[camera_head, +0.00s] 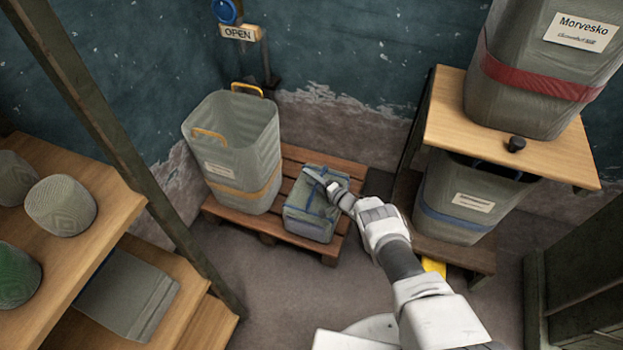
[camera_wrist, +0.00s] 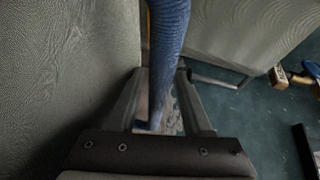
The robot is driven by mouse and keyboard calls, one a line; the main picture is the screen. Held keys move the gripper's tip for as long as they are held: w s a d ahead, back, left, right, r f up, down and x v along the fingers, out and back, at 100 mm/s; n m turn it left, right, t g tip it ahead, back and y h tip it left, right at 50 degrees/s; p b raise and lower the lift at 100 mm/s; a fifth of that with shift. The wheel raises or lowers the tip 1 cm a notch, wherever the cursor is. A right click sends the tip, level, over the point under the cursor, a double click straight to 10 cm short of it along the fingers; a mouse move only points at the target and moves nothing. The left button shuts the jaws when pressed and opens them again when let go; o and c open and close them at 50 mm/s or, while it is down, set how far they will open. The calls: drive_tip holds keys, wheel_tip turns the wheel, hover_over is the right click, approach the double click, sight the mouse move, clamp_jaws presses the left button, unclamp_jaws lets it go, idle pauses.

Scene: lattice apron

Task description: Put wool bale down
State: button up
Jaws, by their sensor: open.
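The wool bale (camera_head: 310,217) is a blue-grey strapped block. It sits upright on the right part of a wooden pallet (camera_head: 268,240), beside a tall grey bin. My gripper (camera_head: 329,189) is at the top of the bale, reaching in from the lower right. Its jaws are open. In the wrist view, a blue strap (camera_wrist: 168,45) passes between the two fingers of my gripper (camera_wrist: 163,90). Whether a finger touches the strap is hard to tell.
The grey bin (camera_head: 235,150) with yellow handles stands on the pallet's left part. A wooden shelf with woollen rolls (camera_head: 60,205) is at left. At right, a wooden stand (camera_head: 440,110) carries a red-banded bin (camera_head: 545,65), with a blue-banded bin (camera_head: 462,205) below. Floor in front is clear.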

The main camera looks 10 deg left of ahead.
drive_tip(key=p+v, duration=0.5)
drive_tip(key=v, duration=0.7)
drive_tip(key=shift+p, duration=0.4)
